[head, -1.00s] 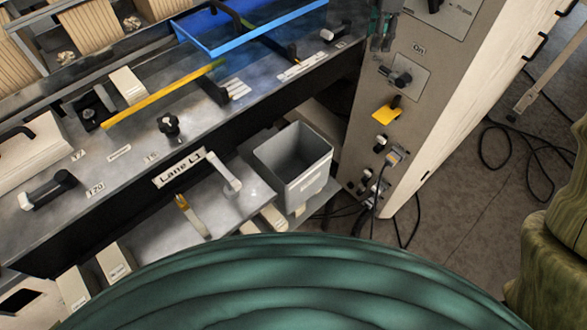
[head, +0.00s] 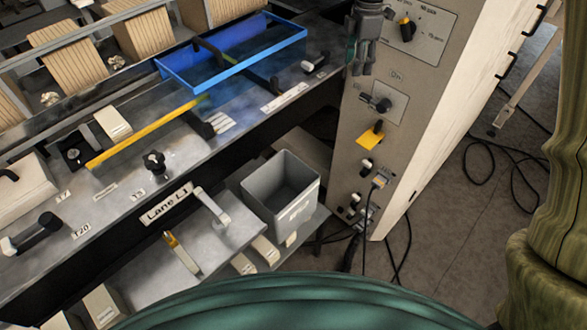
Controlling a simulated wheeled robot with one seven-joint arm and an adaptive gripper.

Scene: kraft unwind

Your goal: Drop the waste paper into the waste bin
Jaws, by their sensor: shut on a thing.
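The waste bin (head: 277,208) is a grey, square, open-topped bin. It stands on the low shelf at the foot of the grey control cabinet, and its visible inside looks empty. My gripper (head: 360,70) is dark grey and shows at the top, in front of the cabinet, up and to the right of the bin in the picture. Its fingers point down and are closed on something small. The waste paper between them is too small and dark to make out clearly.
The control cabinet (head: 400,130) with knobs and a yellow tag stands just right of the bin. Small crumpled pieces (head: 49,99) lie by the kraft rolls. Cables cross the floor at right.

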